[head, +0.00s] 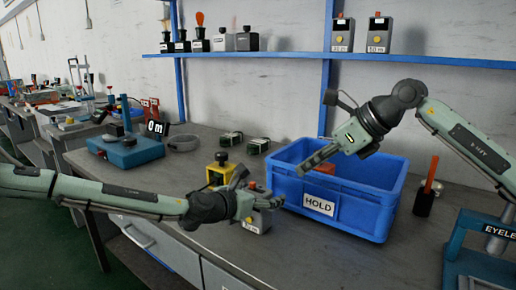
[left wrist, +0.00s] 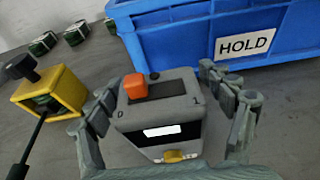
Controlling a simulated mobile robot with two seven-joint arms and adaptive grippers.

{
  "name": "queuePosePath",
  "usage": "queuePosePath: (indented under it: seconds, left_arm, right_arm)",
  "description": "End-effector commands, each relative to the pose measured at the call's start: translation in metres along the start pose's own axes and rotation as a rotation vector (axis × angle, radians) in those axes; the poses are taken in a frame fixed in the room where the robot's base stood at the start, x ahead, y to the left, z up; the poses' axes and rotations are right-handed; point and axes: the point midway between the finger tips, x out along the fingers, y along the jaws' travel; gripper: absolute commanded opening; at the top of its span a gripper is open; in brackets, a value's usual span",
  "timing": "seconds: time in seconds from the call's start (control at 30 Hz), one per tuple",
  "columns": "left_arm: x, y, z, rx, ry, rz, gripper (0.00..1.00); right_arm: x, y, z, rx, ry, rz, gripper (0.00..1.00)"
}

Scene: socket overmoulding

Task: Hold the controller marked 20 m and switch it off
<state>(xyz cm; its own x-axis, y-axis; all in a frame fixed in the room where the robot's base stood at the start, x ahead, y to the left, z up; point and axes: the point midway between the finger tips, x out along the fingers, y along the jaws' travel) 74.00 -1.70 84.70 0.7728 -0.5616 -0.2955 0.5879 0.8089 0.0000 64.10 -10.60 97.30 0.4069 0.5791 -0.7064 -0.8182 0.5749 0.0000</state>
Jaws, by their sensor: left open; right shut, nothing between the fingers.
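A grey controller box (head: 257,220) stands on the bench just left of the blue bin; its small label is hard to read. In the left wrist view the controller (left wrist: 160,115) shows an orange knob (left wrist: 136,86) towards the left of its top, a white label washed out on its front, and a yellow part low down. My left gripper (head: 262,196) is open, with a finger on either side of the controller; I cannot tell whether they touch it. My right gripper (head: 308,166) is shut and empty above the blue bin.
The blue HOLD bin (head: 343,215) stands close behind the controller. A yellow box with a black knob (head: 220,172) is to its left. Two more controllers (head: 342,36) (head: 378,36) with metre labels sit on the shelf. A dark holder with an orange handle (head: 425,197) stands right of the bin.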

Motion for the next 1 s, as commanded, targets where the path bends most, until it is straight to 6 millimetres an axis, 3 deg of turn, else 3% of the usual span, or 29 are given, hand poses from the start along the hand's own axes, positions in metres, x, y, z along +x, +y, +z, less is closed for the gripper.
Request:
queuePosePath:
  seconds: [0.6, 1.0]
  left_arm:
    - [-0.108, 0.001, 0.001, -0.001, -0.001, 0.001, 0.81]
    - [-0.118, 0.000, 0.000, 0.001, 0.000, 0.000, 0.81]
  right_arm:
    - [0.000, 0.000, 0.000, 0.000, 0.000, 0.000, 0.00]
    - [0.000, 0.000, 0.000, 0.000, 0.000, 0.000, 0.00]
